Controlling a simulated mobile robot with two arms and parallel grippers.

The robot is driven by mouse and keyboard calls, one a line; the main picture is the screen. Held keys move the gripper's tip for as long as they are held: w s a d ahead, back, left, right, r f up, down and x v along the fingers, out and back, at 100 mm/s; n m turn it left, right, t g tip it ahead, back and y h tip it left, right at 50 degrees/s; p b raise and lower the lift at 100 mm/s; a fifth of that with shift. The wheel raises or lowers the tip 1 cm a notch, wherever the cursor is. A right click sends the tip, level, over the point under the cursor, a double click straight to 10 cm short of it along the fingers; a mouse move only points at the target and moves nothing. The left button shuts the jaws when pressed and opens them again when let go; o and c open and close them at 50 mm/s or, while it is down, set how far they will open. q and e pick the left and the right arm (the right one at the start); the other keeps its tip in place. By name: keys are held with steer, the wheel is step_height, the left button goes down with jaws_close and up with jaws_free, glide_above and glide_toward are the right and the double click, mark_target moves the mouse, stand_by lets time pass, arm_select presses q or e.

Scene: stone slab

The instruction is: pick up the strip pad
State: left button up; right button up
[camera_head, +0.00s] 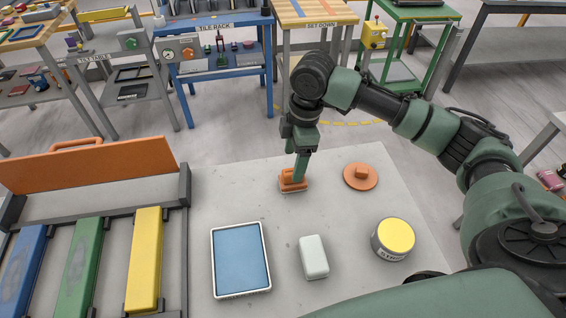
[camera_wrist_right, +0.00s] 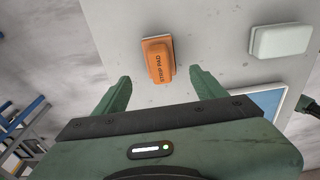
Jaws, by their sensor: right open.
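The strip pad (camera_head: 292,181) is a small orange block with a pale base, lying near the far edge of the stone slab (camera_head: 230,185). In the right wrist view the strip pad (camera_wrist_right: 158,62) shows its printed label and lies ahead of the fingers, roughly between their lines. My right gripper (camera_head: 300,168) is above the pad in the head view, its fingers partly covering it. In the wrist view the right gripper (camera_wrist_right: 160,88) is open, with both fingers apart and nothing between the tips. My left gripper is not in view.
On the slab are a blue tray (camera_head: 240,260), a white block (camera_head: 313,256), a yellow-topped tin (camera_head: 393,238) and an orange disc (camera_head: 361,176). A rack with blue, green and yellow bars (camera_head: 145,260) stands at left. Tables stand beyond.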

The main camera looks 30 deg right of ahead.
steer(key=shift+s+a+f, duration=0.1)
steer(key=shift+s+f, duration=0.1)
steer(key=shift+f, duration=0.4)
steer(key=shift+s+f, duration=0.15)
steer(key=shift+f, duration=0.45)
steer(key=f, duration=0.1)
steer(key=f+p, duration=0.1)
steer(key=f, duration=0.2)
steer(key=shift+w+f+p, duration=0.3)
steer(key=shift+w, duration=0.05)
steer(key=shift+f, duration=0.25)
steer(key=c, duration=1.5)
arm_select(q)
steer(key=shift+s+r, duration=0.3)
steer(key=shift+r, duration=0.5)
arm_select(e)
steer(key=shift+c, duration=0.2)
steer(key=shift+r, duration=0.15)
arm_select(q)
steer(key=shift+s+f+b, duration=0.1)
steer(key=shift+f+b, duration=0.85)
arm_select(e)
step_height(320, 180, up, 20)
